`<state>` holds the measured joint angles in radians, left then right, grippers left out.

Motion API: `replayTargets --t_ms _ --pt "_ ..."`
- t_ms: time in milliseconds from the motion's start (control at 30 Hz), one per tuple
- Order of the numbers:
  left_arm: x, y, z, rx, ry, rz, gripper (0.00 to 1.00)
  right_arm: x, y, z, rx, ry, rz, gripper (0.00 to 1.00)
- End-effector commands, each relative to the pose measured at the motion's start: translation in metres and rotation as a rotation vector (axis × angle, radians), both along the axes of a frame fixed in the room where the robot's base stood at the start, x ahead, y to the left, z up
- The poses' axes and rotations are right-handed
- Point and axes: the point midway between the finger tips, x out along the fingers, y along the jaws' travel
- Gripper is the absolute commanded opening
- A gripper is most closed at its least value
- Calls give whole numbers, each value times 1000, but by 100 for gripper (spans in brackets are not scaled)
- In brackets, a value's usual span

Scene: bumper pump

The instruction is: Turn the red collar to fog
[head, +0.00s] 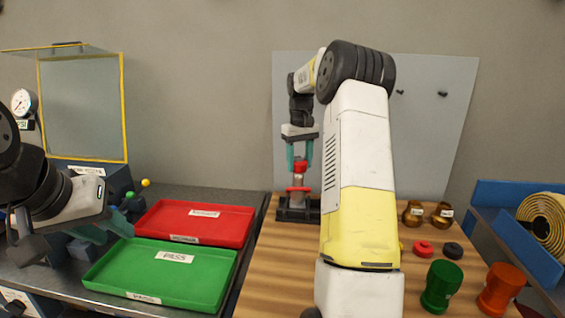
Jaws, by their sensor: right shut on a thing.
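The red collar (299,166) sits near the top of a small upright pump (298,198) that stands in a dark base at the back of the wooden bench. A second red band shows lower on the pump. My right gripper (299,160) points down over the pump, with its teal fingers on either side of the red collar, shut on it. The collar's setting marks are too small to read. My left gripper (105,228) is at the far left, beside the trays, and its teal fingers are partly overlapped, so its opening is unclear.
A red tray (245,222) and a green tray (120,283) lie left of the wooden bench (275,265). Brass pieces (441,216), a green cup (441,287) and an orange cup (500,289) stand at right. A yellow-framed clear guard (124,110) is at left.

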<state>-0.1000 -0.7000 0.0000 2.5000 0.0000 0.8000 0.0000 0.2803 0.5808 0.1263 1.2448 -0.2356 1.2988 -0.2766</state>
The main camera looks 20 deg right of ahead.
Motion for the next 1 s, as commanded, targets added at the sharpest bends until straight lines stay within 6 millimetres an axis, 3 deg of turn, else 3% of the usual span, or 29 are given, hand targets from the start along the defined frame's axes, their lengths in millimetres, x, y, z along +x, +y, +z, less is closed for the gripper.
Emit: replayTargets --t_ms 167,200,300,667,1000 --pt "0 0 0 0 0 0 33 0 0 1 -1 -3 0 9" --pt "0 0 0 0 0 0 33 0 0 1 -1 -3 0 58" --pt "0 0 0 0 0 0 33 0 0 1 -1 -2 0 72" --pt "0 0 0 0 0 0 33 1 0 6 -1 -3 0 72" --pt "0 0 0 0 0 0 33 1 0 59 -1 -4 0 72"
